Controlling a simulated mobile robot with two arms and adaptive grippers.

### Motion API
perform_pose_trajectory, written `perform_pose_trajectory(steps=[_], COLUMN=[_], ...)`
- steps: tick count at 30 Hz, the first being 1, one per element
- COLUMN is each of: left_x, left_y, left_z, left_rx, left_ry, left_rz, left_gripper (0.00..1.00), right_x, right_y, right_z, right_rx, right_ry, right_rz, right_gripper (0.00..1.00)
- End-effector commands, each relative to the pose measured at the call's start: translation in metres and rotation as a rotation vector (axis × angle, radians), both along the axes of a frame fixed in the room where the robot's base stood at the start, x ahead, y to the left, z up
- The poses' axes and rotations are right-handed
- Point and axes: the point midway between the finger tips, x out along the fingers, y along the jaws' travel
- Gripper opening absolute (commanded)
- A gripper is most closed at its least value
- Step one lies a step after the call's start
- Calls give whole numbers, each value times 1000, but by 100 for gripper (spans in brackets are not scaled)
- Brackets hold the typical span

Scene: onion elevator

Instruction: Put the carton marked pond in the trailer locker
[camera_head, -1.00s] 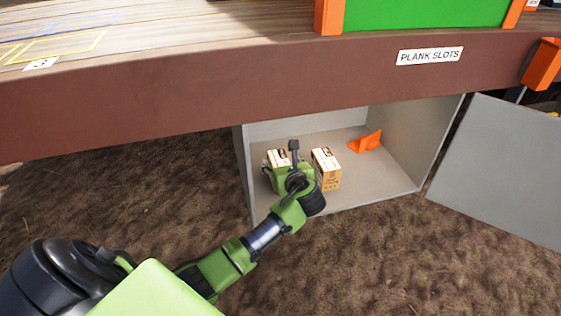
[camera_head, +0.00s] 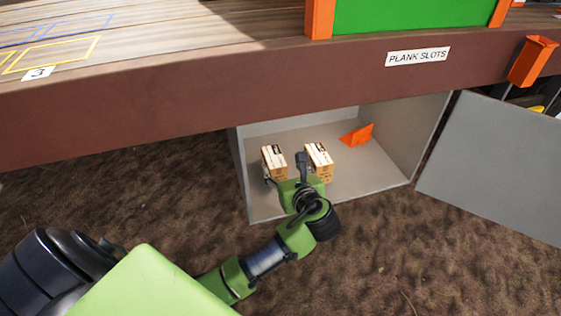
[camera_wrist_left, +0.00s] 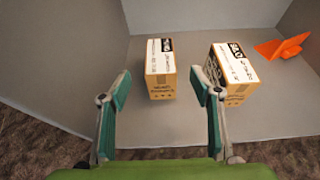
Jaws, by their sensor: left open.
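The grey locker (camera_head: 376,180) stands open under the trailer deck. Two small cartons stand on its floor: a left carton (camera_head: 273,160) and a right carton (camera_head: 319,158). Both have white label tops with dark print too small to read for sure. In the left wrist view the left carton (camera_wrist_left: 160,70) stands upright beyond and between my fingers, and the right carton (camera_wrist_left: 234,72) is just past the right finger. My left gripper (camera_wrist_left: 160,92) is open and empty at the locker's front, apart from the left carton. My right gripper is out of view.
An orange wedge-shaped object (camera_head: 358,134) lies deeper in the locker on the right. The grey locker door (camera_head: 490,165) hangs open to the right. The brown trailer edge (camera_head: 150,125) with a "PLANK SLOTS" label (camera_head: 418,56) overhangs the locker. Bare soil lies in front.

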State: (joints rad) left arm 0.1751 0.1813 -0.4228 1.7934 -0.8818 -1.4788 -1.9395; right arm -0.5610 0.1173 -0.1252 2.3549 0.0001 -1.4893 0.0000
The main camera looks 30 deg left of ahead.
Motion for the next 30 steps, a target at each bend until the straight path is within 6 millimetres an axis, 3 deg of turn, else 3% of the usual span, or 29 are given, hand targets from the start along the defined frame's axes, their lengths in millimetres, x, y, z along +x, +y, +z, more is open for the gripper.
perform_pose_trajectory(steps=[5,10,15,21,27,30], left_x=[-8,-38,-98,-175,-240,-261], left_y=[-7,-15,-37,-68,-99,-109], left_z=[-1,-40,-98,-141,-154,-154], left_rx=[-23,-271,-721,-1187,-1486,-1558], left_ry=[-7,-83,-223,-384,-522,-569], left_rz=[5,95,346,793,1285,1470], left_gripper=[58,58,58,58,58,58], right_x=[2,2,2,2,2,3], right_y=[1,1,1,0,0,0], right_z=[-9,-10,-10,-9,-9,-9], right_rx=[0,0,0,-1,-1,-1], right_ry=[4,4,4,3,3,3], right_rz=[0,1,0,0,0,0], right_gripper=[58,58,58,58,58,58])
